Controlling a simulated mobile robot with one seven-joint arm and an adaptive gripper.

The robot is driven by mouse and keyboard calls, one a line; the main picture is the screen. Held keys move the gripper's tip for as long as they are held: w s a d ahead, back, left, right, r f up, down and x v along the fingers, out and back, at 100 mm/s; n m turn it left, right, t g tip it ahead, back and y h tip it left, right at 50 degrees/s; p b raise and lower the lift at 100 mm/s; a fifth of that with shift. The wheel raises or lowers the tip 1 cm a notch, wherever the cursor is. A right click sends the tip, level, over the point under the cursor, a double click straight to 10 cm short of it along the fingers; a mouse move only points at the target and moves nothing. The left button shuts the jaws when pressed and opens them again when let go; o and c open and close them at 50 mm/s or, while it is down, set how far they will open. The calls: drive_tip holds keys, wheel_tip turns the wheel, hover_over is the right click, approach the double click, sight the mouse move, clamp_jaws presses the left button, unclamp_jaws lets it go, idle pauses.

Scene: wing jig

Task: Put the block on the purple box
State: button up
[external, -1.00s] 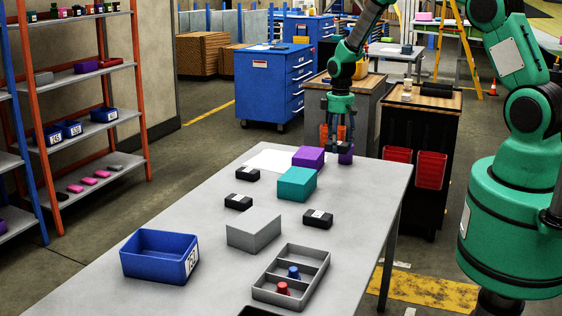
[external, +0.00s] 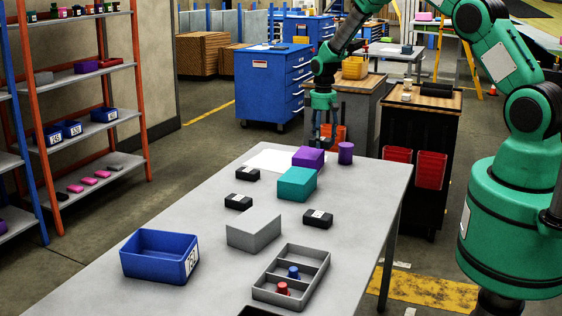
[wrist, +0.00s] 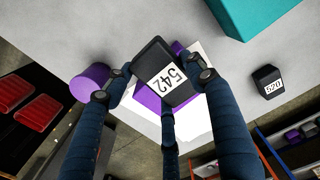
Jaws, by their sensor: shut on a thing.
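In the external view the block is hard to make out among the dark fingers. The purple box (external: 308,157) lies at the far end of the grey table, just left of and below my gripper in the picture. In the wrist view the purple box (wrist: 147,99) shows partly behind the held block, which hides much of it. The block appears to be above the box; contact cannot be told.
A purple cylinder (external: 345,153) stands right of the purple box, and a teal box (external: 297,184) is in front of it. Several black blocks, a grey box (external: 254,230), a blue bin (external: 160,257) and a grey divided tray (external: 262,289) occupy the table (external: 362,190).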

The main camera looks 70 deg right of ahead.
hover_over(310, 152)
drive_tip(key=shift+w+d+f, duration=0.2)
drive_tip(key=shift+d+f, duration=0.1)
idle(0.4)
drive_tip(key=shift+f, duration=1.7)
drive_tip(key=shift+f, duration=0.2)
drive_tip(key=o, duration=1.7)
wheel_tip(310, 152, up, 12)
drive_tip(key=shift+r, duration=0.15)
